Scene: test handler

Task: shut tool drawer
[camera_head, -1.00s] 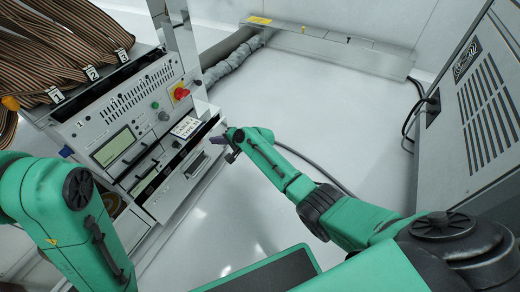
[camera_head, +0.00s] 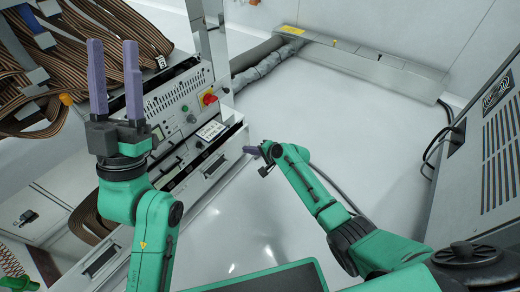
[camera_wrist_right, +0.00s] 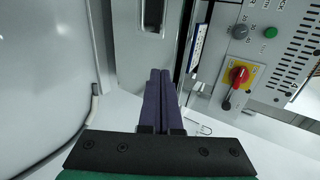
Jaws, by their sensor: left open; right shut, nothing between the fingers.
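The tool drawer (camera_head: 216,170) is low on the grey test handler (camera_head: 190,100) in the head view. It stands out from the cabinet, with a dark gap behind its pale front. In the right wrist view its grey front with a recessed handle (camera_wrist_right: 151,20) is at top centre. My right gripper (camera_head: 251,150) is shut and empty, just right of the drawer in the head view. Its purple fingers (camera_wrist_right: 159,75) point at the front in the wrist view; I cannot tell whether they touch. My left gripper (camera_head: 113,50) is open and empty, raised before the handler, hiding part of its panel.
Brown ribbon cables (camera_head: 50,70) lie at the upper left. A vented grey cabinet (camera_head: 490,160) stands at the right. The white floor (camera_head: 330,110) between is mostly clear.

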